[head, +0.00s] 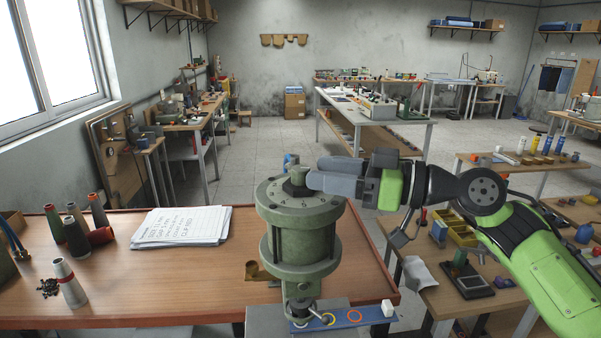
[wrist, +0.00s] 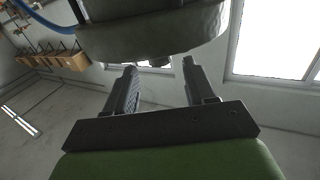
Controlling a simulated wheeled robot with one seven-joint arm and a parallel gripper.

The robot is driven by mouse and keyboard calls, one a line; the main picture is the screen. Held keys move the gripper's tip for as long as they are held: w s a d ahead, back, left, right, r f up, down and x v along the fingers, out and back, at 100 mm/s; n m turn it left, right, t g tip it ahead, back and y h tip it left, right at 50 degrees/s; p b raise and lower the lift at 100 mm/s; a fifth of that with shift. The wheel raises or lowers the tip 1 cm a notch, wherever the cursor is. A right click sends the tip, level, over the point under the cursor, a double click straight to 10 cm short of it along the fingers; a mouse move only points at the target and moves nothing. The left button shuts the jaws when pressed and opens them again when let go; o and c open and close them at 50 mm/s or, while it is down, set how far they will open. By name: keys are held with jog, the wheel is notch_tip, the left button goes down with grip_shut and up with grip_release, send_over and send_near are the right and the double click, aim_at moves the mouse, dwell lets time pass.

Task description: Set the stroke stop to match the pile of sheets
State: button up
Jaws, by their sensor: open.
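A green pneumatic cylinder unit (head: 301,252) stands at the front middle, with a round flange on top carrying marks around its rim. A pile of white sheets (head: 205,238), handwritten on top, lies on the wooden bench.
The wooden bench (head: 130,285) also holds several colored cones (head: 75,236) and dark small pieces (head: 48,287) at left. Below the cylinder are a ball-ended lever (head: 324,319), a blue plate (head: 375,315) with colored rings, and a white block (head: 388,308). A cluttered table stands right.

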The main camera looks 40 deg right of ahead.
aim_at(301, 168)
jog(key=x, duration=0.5)
jog(key=shift+c, duration=0.5)
jog(key=c, duration=0.8)
jog(key=shift+c, duration=0.2)
jog(key=shift+f+h+b, duration=0.1)
jog(key=shift+h+b, duration=0.2)
jog(key=shift+b, duration=0.2)
